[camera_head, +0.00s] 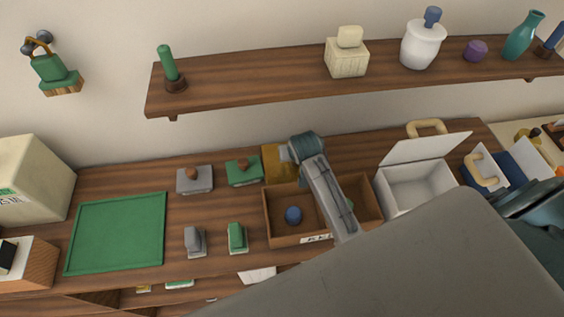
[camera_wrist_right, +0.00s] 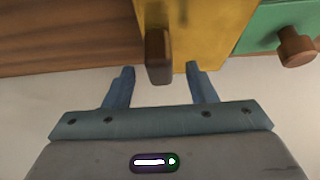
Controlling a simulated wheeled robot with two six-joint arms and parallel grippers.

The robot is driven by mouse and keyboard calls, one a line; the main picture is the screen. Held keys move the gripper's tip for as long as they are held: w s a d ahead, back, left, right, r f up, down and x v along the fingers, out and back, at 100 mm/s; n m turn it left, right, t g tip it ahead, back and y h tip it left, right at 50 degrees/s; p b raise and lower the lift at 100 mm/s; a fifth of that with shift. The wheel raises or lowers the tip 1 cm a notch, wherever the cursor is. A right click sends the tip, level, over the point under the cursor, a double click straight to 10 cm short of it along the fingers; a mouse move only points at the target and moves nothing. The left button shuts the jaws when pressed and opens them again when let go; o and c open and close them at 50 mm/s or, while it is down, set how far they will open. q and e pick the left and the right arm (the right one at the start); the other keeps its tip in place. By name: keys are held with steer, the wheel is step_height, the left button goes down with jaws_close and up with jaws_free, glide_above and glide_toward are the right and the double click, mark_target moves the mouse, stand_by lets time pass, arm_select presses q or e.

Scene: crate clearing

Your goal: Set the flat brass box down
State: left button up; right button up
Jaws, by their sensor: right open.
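The flat brass box (camera_head: 275,163) sits on the wooden counter behind the brown crate, just right of a green box with a knob. My right gripper (camera_head: 289,153) is at its right side in the head view. In the right wrist view the brass box (camera_wrist_right: 208,32) has a dark brown handle (camera_wrist_right: 158,55). My right gripper (camera_wrist_right: 159,68) is open, with one finger on either side of that handle and visible gaps to both. The box's far part is hidden by my arm in the head view. My left gripper is not in view.
The brown crate (camera_head: 270,226) holds a dark blue ball (camera_head: 293,215); my forearm crosses above it. The green box (camera_head: 243,172) and a grey box (camera_head: 194,180) stand left. A green mat (camera_head: 116,232) lies bare. A white open bin (camera_head: 383,186) stands right. A shelf (camera_head: 290,75) runs above.

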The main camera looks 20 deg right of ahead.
steer(key=shift+x, duration=0.95)
steer(key=shift+r, duration=0.1)
jaws_close()
steer(key=shift+w+r, duration=0.15)
